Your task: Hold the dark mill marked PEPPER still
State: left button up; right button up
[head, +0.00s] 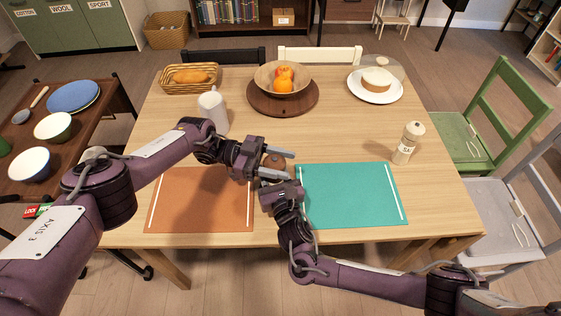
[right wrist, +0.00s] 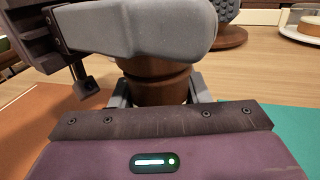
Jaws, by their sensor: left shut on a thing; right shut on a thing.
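The dark brown mill (head: 274,161) stands upright between the orange and teal mats, largely hidden by my grippers. Its PEPPER marking is not visible. My left gripper (head: 284,164) is shut on its upper part from the left, with one grey finger on the far side and one on the near side. My right gripper (head: 279,182) is shut on it lower down, from the near side. In the right wrist view the mill's brown body (right wrist: 155,86) sits between my right fingers, and a left finger (right wrist: 130,32) crosses above and hides its top.
The orange mat (head: 200,200) lies left. A white mug-like vessel (head: 213,112), bread basket (head: 192,79), fruit bowl (head: 283,79) and cake plate (head: 375,92) stand farther back.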

pick_arm(q)
jog(key=shift+a+g, duration=0.1)
jog(key=shift+g, duration=0.2)
dwell(0.4)
jog(key=o, duration=1)
jog(key=shift+a, duration=0.15)
jog(key=v, duration=1.2)
jog(key=shift+r, duration=0.1)
